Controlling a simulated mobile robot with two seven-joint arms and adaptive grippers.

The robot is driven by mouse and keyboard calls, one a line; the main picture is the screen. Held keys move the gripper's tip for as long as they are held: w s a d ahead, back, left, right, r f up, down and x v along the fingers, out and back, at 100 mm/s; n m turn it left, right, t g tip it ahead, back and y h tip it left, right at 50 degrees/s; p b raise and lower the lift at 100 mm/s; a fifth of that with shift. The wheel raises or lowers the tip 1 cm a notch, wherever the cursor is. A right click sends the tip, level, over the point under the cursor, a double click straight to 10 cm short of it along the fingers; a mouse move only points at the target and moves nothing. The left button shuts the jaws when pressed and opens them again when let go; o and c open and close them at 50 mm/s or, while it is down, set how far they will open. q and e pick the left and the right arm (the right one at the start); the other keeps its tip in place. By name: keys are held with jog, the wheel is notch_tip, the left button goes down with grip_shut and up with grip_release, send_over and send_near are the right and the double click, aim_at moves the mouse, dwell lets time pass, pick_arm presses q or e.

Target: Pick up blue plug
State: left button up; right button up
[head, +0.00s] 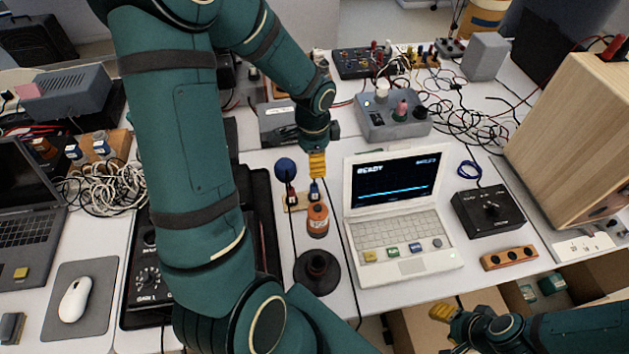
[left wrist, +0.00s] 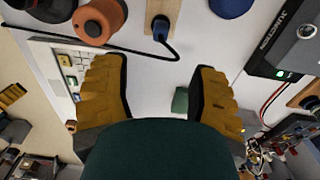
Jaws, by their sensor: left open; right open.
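A blue plug (head: 314,192) stands upright on a small wooden strip (head: 300,201) on the white table. It also shows at the top of the left wrist view (left wrist: 160,27), with a black cable. My left gripper (head: 317,163) is just beyond and above the plug in the head view. Its yellow fingers are spread in the left wrist view (left wrist: 155,92). The plug is outside them, with only white table and a green block (left wrist: 180,100) visible between. My right gripper (head: 449,327) is low at the right, far from the plug, open with nothing visible in it.
An orange cylinder (head: 317,221) and a dark round stand (head: 317,272) are in front of the strip. A blue ball-shaped thing (head: 286,170) stands left of the plug. A white laptop (head: 400,245) is close on the right. A grey knob box (head: 393,122) stands behind.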

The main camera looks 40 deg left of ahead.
aim_at(314, 185)
pick_arm(q)
notch_tip(314, 185, down, 8)
jog(key=shift+s+a+f+b, duration=0.1)
jog(key=shift+f+b, duration=0.1)
jog(key=shift+b, duration=1)
jog(key=f+b, duration=0.1)
jog(key=f, duration=0.4)
jog(key=shift+w+f+b, duration=0.1)
jog(key=shift+w+b, duration=0.1)
jog(key=shift+b, duration=0.2)
grip_shut()
